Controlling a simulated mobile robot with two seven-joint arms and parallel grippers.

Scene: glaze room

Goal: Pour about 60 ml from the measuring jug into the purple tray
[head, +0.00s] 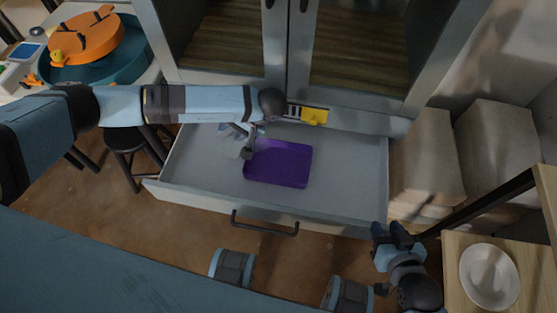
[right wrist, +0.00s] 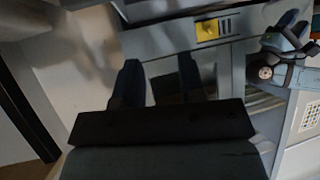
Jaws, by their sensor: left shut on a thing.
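The purple tray (head: 285,165) lies in the open drawer (head: 345,180). My left gripper (head: 246,146) is at the tray's upper left corner, shut on a pale, see-through thing that looks like the measuring jug (head: 231,141). The jug is at the left of the tray, partly hidden by my gripper. I cannot tell its tilt or its liquid level. My right gripper (head: 393,237) is empty and open by the drawer's front right corner. Its two separated fingers also show in the right wrist view (right wrist: 161,82).
A white bowl (head: 489,276) stands on a wooden surface at the lower right. Cardboard-coloured boxes (head: 425,160) stand right of the drawer. A stool (head: 128,140) and an orange-and-teal wheel (head: 95,45) are at left.

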